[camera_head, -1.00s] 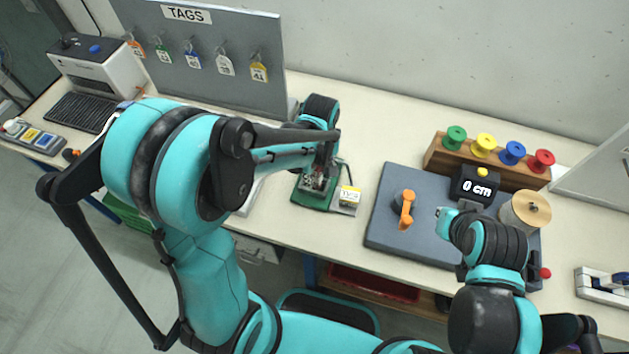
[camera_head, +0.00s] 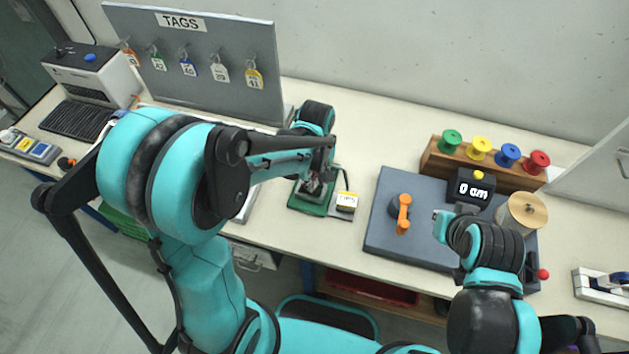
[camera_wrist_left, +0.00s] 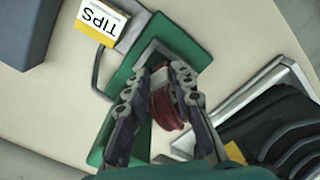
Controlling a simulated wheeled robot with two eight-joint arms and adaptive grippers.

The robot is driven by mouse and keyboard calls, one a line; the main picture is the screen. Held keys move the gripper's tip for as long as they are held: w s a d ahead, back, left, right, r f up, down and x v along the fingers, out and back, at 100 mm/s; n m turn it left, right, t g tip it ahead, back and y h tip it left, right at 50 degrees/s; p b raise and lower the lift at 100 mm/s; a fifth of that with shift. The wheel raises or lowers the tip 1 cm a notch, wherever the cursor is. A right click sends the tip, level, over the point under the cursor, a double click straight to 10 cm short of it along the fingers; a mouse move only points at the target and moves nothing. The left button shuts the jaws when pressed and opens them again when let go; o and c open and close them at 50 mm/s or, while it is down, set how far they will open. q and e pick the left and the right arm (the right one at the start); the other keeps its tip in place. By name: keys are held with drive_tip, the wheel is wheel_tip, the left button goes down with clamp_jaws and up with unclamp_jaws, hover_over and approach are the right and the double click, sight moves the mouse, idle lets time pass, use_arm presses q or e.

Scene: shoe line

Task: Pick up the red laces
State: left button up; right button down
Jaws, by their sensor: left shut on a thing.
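The red laces (camera_wrist_left: 166,108) are a small bundle between the fingers of my left gripper (camera_wrist_left: 160,78) in the left wrist view. The fingers are shut on the bundle, over the green base of a small stand (camera_wrist_left: 178,38). In the head view my left gripper (camera_head: 316,178) is at this stand (camera_head: 306,207), and the arm partly covers it. The laces are mostly hidden there. My right arm's end (camera_head: 446,226) is over the grey mat; its fingers cannot be made out.
A TIPS box (camera_head: 347,201) stands right of the green stand. The grey mat (camera_head: 385,232) carries an orange-handled device (camera_head: 403,213), a display (camera_head: 471,188) and a wooden spool (camera_head: 527,211). A rack (camera_head: 438,163) of coloured spools stands behind. The TAGS board (camera_head: 215,85) is back left.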

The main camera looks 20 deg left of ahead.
use_arm(q)
wheel_tip(320, 180, up, 4)
drive_tip(key=shift+s+d+r+p, duration=0.1)
drive_tip(key=shift+d+p, duration=0.05)
drive_tip(key=shift+p, duration=0.6)
clamp_jaws()
drive_tip(key=s+d+r+p, duration=0.2)
drive_tip(key=s+d+r, duration=0.4)
drive_tip(key=d, duration=0.3)
drive_tip(key=shift+d, duration=0.35)
